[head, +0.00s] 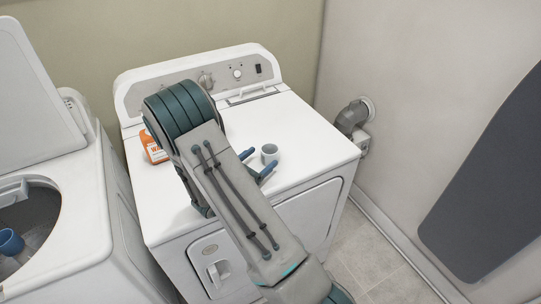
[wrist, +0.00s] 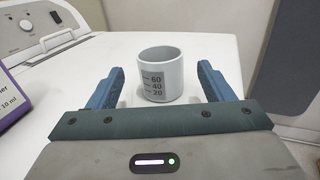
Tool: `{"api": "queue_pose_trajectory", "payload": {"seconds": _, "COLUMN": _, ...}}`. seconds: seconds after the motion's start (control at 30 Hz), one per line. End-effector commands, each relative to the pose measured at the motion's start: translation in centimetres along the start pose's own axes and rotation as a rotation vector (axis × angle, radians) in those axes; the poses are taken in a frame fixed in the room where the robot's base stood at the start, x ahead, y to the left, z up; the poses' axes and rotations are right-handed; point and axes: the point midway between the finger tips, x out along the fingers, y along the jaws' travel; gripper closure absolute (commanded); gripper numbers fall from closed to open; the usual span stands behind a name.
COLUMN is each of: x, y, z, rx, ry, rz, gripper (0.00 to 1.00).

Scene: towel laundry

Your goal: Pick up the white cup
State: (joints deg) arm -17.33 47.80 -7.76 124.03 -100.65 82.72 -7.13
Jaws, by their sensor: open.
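The white cup (wrist: 161,68) stands upright on the dryer top in the wrist view, with grey measuring marks reading 60, 40 and 20 on its near side. In the head view the cup (head: 269,153) is near the middle of the dryer top, just beyond my arm. My gripper (wrist: 160,80) is open, with one blue finger to the left of the cup and one to the right. There are visible gaps between the cup and both fingers. In the head view the gripper's fingertips (head: 257,164) show beside the cup, and my arm hides the rest of it.
The white dryer (head: 318,160) has its control panel at the back. An orange-and-white bottle (head: 154,148) stands left of my arm. A purple-edged box (wrist: 10,98) is at the left in the wrist view.

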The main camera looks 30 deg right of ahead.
Motion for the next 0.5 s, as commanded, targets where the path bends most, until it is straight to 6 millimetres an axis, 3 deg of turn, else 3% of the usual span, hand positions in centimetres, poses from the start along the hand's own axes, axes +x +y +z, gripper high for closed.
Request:
{"api": "queue_pose_trajectory", "payload": {"seconds": 0.3, "x": 4.9, "y": -0.1, "z": 0.2, "rx": -0.001, "ry": 0.000, "rz": -0.002, "gripper": 0.26}}
{"api": "queue_pose_trajectory", "payload": {"seconds": 0.5, "x": 5.6, "y": 0.0, "z": 0.0, "rx": -0.001, "ry": 0.000, "rz": 0.001, "gripper": 0.26}}
